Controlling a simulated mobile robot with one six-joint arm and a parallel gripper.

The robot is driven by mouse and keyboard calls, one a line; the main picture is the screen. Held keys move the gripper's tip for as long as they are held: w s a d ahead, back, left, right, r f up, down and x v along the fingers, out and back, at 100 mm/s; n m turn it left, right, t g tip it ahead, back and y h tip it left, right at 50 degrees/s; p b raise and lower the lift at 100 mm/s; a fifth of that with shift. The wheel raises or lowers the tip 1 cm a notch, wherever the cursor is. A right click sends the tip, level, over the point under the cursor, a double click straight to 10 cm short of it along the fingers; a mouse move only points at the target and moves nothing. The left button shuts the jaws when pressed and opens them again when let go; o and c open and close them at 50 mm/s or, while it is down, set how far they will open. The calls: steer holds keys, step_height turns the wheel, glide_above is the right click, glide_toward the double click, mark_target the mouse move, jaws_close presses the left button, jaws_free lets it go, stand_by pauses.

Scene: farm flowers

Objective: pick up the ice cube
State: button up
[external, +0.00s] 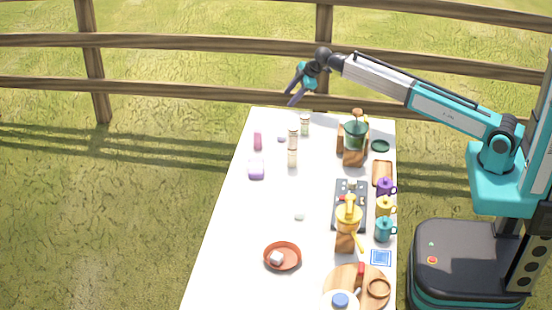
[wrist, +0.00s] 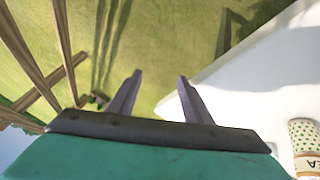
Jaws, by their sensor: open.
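A small whitish block (external: 299,214), which looks like an ice cube, lies on the bare middle of the white table (external: 235,225). Another small pale block (external: 276,258) sits inside the red-brown bowl (external: 268,262) nearer the front; I cannot tell for sure which is the ice cube. My gripper (external: 297,92) is in the air above the table's far left corner, well away from both. In the wrist view my gripper (wrist: 160,78) has its two fingers apart with nothing between them. Neither block shows in the wrist view.
Coloured pots (external: 384,230), a dark tray (external: 341,219) and a yellow watering can (external: 348,217) crowd the right side. The table's left strip is mostly clear. A fence (external: 200,90) runs behind.

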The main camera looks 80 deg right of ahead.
steer(key=w+a+r+n, duration=0.1)
steer(key=w+a+r, duration=0.4)
steer(key=a+r, duration=0.15)
steer(key=w+a+r+m+g+y+p, duration=0.1)
steer(key=a+r+p, duration=0.15)
steer(key=a, duration=0.65)
steer(key=a+r+y+p, duration=0.1)
steer(key=a+p, duration=0.2)
steer(key=a, duration=0.7)
steer(key=s+a+r+m+g+p, duration=0.1)
steer(key=s+a+p, duration=0.3)
steer(key=a, duration=0.9)
steer(key=s+a+r+m+g+p, duration=0.1)
steer(key=s+a+m+g+p, duration=0.2)
steer(key=a, duration=1.1)
steer(key=s+a+r+m+g+p, duration=0.2)
steer(key=s+a+p, duration=0.2)
steer(key=s+a, duration=0.5)
steer(key=a, duration=0.5)
steer(key=shift+g+h+p, duration=0.3)
steer(key=shift+g+p, duration=0.1)
steer(key=p, duration=0.2)
glide_above(297, 210)
steer(key=shift+f, duration=4.25)
